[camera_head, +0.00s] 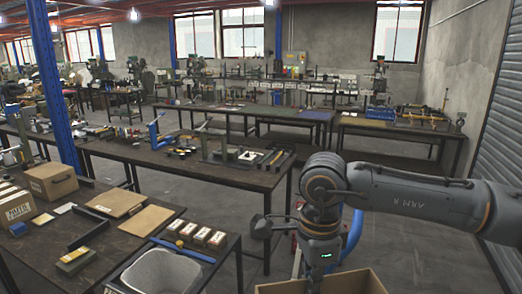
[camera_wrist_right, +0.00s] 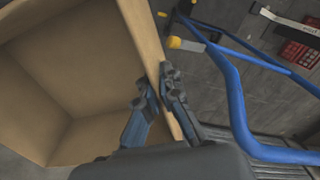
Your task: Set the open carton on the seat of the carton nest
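The open carton (camera_head: 345,284) is a brown cardboard box at the bottom edge of the head view, only partly in frame. In the right wrist view its hollow inside and walls (camera_wrist_right: 75,70) fill the left side. My right gripper (camera_wrist_right: 158,105) has one finger inside and one outside a carton wall and is shut on it. In the head view the fingers are hidden behind my wrist. Blue tubing (camera_wrist_right: 238,100) shows beside the carton in the right wrist view; I cannot tell whether it belongs to the carton nest. The nest's seat is not identifiable. My left gripper is not in view.
Another table (camera_head: 225,172) with tools is behind. A blue post (camera_head: 56,85) stands at left. Grey floor lies between tables.

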